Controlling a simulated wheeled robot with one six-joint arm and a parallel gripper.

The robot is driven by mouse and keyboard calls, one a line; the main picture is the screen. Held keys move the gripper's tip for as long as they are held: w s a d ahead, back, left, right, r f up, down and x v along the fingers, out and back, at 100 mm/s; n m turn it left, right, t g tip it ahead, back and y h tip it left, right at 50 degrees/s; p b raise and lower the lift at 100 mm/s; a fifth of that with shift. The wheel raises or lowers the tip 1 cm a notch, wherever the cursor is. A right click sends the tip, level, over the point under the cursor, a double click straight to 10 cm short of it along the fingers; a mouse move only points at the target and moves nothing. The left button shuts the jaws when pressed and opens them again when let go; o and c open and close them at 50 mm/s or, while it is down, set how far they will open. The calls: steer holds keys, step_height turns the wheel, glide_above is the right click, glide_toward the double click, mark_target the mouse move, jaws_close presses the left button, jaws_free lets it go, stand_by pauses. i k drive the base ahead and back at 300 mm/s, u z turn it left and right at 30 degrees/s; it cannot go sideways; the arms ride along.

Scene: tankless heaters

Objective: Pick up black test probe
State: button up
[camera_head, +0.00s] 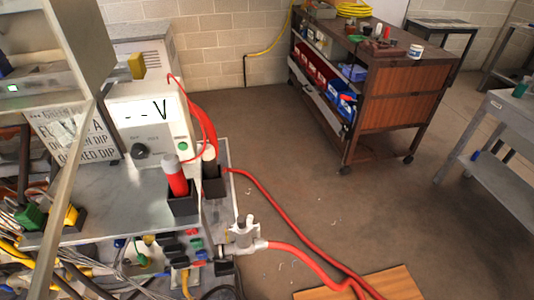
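A red test probe (175,178) with a pale band stands upright in a black holder (183,205) at the front right corner of the grey metal shelf. Just behind and right of it, a second black holder (214,187) holds a short upright cylinder (209,162). It looks dark with a pale part, and is probably the black test probe. Its lower part is hidden in the holder and red cables pass close above it. My gripper is not in view.
A white meter (150,115) reading "--V" stands behind the probes. Red cables (285,210) run down to the floor past a grey metal fitting (243,234). Tools and wires crowd the lower left. A brown cart (385,105) stands back right; the middle floor is clear.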

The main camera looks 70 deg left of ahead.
mark_target(209, 159)
steer(key=u, duration=0.1)
steer(key=i, duration=0.4)
steer(key=u, duration=3.9)
